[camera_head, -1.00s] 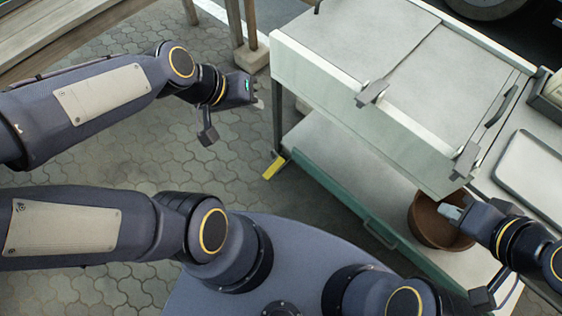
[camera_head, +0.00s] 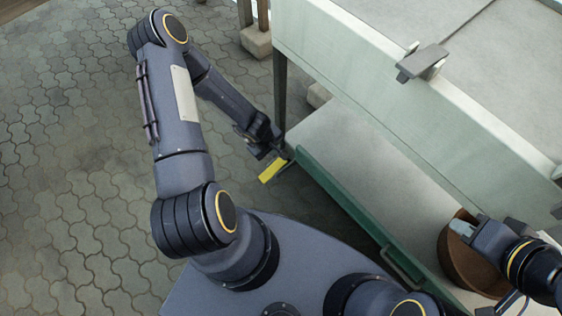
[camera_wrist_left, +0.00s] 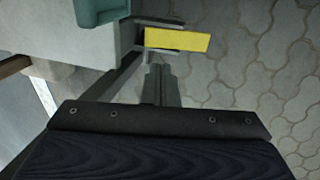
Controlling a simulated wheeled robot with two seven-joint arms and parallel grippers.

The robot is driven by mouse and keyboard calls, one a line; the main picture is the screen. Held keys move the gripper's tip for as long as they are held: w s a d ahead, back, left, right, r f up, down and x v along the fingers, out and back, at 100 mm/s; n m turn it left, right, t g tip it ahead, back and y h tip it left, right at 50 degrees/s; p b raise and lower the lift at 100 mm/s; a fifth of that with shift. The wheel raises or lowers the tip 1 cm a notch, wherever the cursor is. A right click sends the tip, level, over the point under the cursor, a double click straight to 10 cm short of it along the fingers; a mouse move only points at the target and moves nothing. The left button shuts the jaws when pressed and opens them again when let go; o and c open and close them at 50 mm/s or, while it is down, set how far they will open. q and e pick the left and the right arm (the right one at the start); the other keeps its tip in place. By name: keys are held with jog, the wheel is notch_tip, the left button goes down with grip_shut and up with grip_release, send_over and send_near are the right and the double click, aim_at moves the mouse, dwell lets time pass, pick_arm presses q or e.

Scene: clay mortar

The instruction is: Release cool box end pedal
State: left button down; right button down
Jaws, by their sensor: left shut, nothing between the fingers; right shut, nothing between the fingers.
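The yellow pedal (camera_head: 272,169) sticks out low at the left end of the pale cool box cart (camera_head: 400,110), near the paved floor. It also shows in the left wrist view (camera_wrist_left: 178,40), flat and bright beside the cart's lower corner. My left gripper (camera_head: 281,150) is shut and empty, reaching down just above and beside the pedal. In the left wrist view its closed fingertips (camera_wrist_left: 158,72) point toward the pedal's near edge; I cannot tell whether they touch it. My right gripper (camera_head: 462,228) is shut and empty, in front of a brown bowl at the right.
A brown bowl (camera_head: 465,262) stands on the cart's lower shelf (camera_head: 345,145). A metal latch (camera_head: 422,62) sits on the box's upper edge. A green drawer front with a handle (camera_head: 402,268) runs along the lower side. The paving left of the cart is clear.

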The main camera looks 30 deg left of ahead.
aim_at(283, 162)
pick_arm(q)
jog(key=b+x, duration=0.6)
jog(key=x, duration=0.7)
jog(key=shift+w+f+b, duration=0.1)
jog(key=shift+f+b, duration=0.2)
jog(key=shift+f, duration=0.05)
jog(key=shift+w+d+f+p, duration=0.25)
jog(key=shift+w+f+p, duration=0.05)
jog(key=shift+w, duration=0.2)
jog(key=shift+w+d+f, duration=0.2)
jog(key=shift+w+f, duration=0.2)
jog(key=shift+f, duration=0.25)
jog(key=shift+f, duration=0.1)
dwell(0.6)
